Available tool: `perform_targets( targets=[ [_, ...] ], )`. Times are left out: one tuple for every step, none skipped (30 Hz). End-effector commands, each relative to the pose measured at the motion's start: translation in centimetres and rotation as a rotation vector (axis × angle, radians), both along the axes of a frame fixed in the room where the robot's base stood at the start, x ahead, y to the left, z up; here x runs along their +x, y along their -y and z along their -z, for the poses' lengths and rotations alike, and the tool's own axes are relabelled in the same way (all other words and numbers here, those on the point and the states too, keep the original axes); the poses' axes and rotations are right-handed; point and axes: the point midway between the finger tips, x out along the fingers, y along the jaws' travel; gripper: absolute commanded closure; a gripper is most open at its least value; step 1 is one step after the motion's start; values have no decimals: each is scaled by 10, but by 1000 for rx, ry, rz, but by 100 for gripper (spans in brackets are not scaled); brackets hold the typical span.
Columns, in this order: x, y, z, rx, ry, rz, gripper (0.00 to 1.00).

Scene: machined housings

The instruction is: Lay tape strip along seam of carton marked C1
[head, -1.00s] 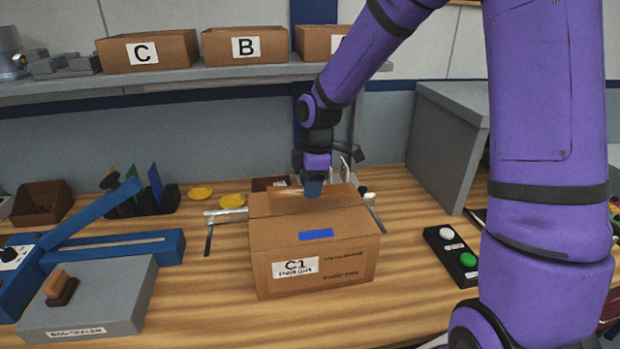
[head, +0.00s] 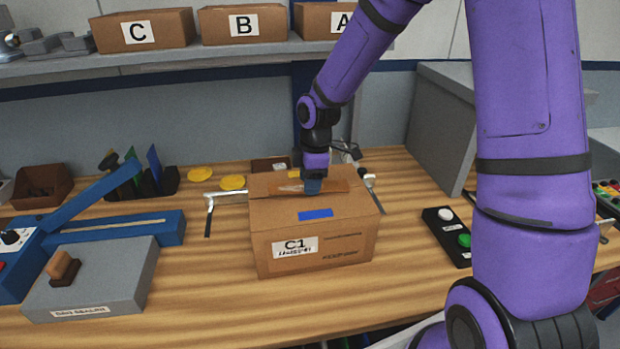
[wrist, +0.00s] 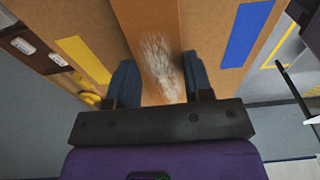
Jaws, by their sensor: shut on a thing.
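The carton marked C1 (head: 345,246) stands on the bench with its label facing me. A brown tape strip (head: 335,187) lies over the carton's top, across its rear half. In the wrist view the strip (wrist: 150,20) has a whitish sheen and runs between my fingers. My gripper (head: 312,187) points down at the carton top and is shut on the strip; it also shows in the wrist view (wrist: 160,82). Blue tape (head: 316,214) is on the carton top in front of the strip. The seam under the strip is hidden.
Metal clamp-like arms (head: 228,194) flank the carton. A blue and grey bag sealer (head: 95,275) stands at left, a button box (head: 450,236) at right. Cartons C (head: 165,32) and B (head: 262,26) sit on the shelf. The bench in front of the carton is clear.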

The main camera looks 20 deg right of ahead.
Motion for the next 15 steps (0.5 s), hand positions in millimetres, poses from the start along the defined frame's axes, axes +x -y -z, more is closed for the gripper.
perform_targets(
  targets=[
    [0, 0, 0, 0, 0, 0, 76],
    [0, 0, 0, 0, 0, 0, 76],
    [0, 0, 0, 0, 0, 0, 76],
    [0, 0, 0, 0, 0, 0, 76],
    [0, 0, 0, 0, 0, 0, 46],
    [0, 0, 0, 0, 0, 0, 37],
    [0, 0, 0, 0, 0, 0, 30],
    [0, 0, 0, 0, 0, 0, 24],
    [0, 0, 0, 0, 0, 0, 24],
    [0, 0, 0, 0, 0, 0, 24],
    [0, 0, 0, 0, 0, 0, 24],
    [0, 0, 0, 0, 0, 0, 24],
    [0, 0, 0, 0, 0, 0, 24],
    [0, 0, 0, 0, 0, 0, 24],
    [0, 0, 0, 0, 0, 0, 24]
  ],
)
